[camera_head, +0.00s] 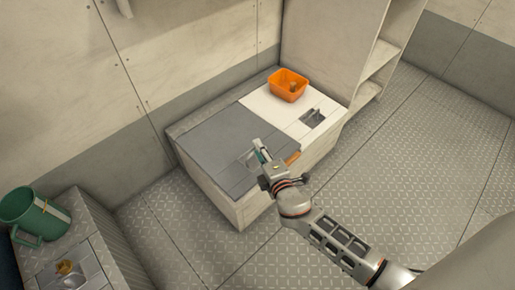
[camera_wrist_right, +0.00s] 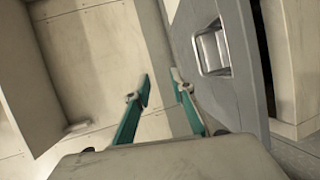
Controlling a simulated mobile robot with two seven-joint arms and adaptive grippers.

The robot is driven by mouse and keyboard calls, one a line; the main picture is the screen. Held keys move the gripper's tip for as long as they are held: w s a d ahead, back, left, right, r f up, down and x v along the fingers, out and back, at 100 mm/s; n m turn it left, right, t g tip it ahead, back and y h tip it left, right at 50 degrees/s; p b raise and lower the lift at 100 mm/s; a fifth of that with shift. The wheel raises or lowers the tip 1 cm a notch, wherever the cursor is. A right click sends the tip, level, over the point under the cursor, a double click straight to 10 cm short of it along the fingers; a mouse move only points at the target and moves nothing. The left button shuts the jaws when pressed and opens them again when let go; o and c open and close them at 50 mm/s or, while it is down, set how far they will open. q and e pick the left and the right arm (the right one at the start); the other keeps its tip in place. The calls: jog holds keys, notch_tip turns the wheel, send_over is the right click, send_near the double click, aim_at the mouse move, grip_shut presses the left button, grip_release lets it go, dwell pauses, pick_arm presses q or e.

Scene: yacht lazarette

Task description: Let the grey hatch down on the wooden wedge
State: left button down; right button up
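The grey hatch (camera_head: 222,142) lies flat or nearly flat over the left part of the locker; I cannot tell how wide any gap under it is. Its metal recessed handle also shows in the wrist view on the grey panel (camera_wrist_right: 236,85). The wooden wedge (camera_head: 293,158) shows as a small orange-brown piece at the hatch's front edge, near its right corner; the rest is hidden. My right gripper (camera_head: 261,150) is just above the hatch beside the handle. In the wrist view its teal fingers (camera_wrist_right: 163,88) stand apart with nothing between them. My left gripper is out of view.
A white hatch (camera_head: 268,105) closes the right part of the locker (camera_head: 318,147). An orange bin (camera_head: 288,88) with something inside stands on it. A green mug (camera_head: 38,212) stands on another locker at lower left. Shelves (camera_head: 382,55) stand behind right. The right floor is clear.

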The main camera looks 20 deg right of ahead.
jog(key=shift+n+g, duration=0.3)
jog(key=f, duration=0.2)
jog(key=f+b, duration=0.1)
jog(key=f, duration=0.1)
jog(key=s+f+b, duration=0.1)
jog(key=f, duration=0.2)
jog(key=shift+d, duration=0.3)
jog(key=shift+f, duration=0.3)
jog(key=shift+w+d+f+b, duration=0.1)
jog(key=shift+b, duration=0.2)
jog(key=shift+w, duration=0.2)
jog(key=b, duration=0.2)
send_over(257, 165)
jog(key=shift+f, duration=0.8)
jog(key=shift+x, duration=0.95)
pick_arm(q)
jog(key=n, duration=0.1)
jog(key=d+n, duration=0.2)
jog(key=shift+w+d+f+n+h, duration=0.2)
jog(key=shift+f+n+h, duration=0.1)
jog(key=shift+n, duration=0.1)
pick_arm(e)
jog(key=shift+r, duration=0.25)
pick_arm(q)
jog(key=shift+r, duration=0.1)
pick_arm(e)
grip_shut()
